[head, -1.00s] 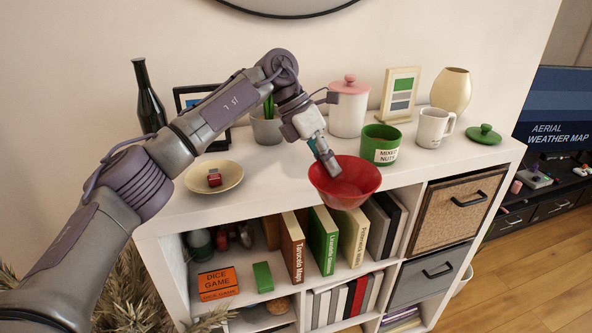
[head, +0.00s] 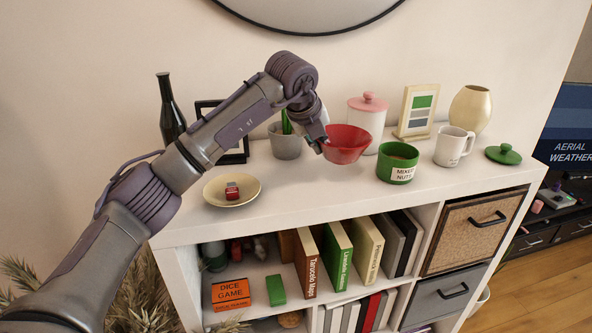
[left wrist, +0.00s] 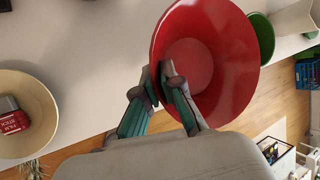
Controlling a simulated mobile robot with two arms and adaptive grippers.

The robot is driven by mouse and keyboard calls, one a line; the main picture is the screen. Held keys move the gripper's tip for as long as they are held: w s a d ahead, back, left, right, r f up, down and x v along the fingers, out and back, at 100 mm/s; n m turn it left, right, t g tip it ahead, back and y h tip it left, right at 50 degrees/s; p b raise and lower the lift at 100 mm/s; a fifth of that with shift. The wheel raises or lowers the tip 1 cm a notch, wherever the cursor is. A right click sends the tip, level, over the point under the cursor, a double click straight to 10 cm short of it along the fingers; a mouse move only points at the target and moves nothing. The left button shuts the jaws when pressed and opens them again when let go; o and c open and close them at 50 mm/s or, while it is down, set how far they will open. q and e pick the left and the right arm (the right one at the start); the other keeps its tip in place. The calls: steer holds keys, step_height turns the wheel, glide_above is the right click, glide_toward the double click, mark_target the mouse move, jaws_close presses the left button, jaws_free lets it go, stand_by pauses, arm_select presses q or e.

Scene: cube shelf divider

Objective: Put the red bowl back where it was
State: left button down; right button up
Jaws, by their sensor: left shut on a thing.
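The red bowl (head: 347,141) is upright in front of the pink-lidded white jar (head: 367,112), left of the green mixed nuts tin (head: 397,164). It appears raised above the white shelf top (head: 330,190). My left gripper (head: 321,143) is at the bowl's left edge. In the left wrist view, the fingers of my left gripper (left wrist: 168,78) are shut on the near rim of the red bowl (left wrist: 225,65). My right gripper is not in view.
A cream plate (head: 215,196) holding a small red object stands left. A potted plant (head: 286,145) and a dark bottle (head: 171,112) stand behind. A white mug (head: 452,147) and green lid (head: 503,155) are right. The front middle of the top is clear.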

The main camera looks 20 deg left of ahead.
arm_select(q)
steer(key=a+f, duration=0.1)
steer(key=a, duration=0.1)
steer(key=s+a+f+p, duration=0.1)
steer(key=a, duration=0.1)
steer(key=s+a+f+p, duration=0.1)
steer(key=shift+a+f, duration=0.15)
steer(key=shift+a, duration=0.25)
step_height(320, 180, down, 4)
steer(key=shift+r+p, duration=0.2)
steer(key=shift+p, duration=0.8)
steer(key=shift+a+f, duration=0.15)
steer(key=shift+f, duration=0.3)
steer(key=c, duration=1.3)
jaws_free()
steer(key=shift+s+r+b, duration=0.3)
steer(key=shift+r+b, duration=0.15)
steer(key=b+v, duration=0.4)
steer(key=v, duration=0.7)
steer(key=shift+s, duration=0.1)
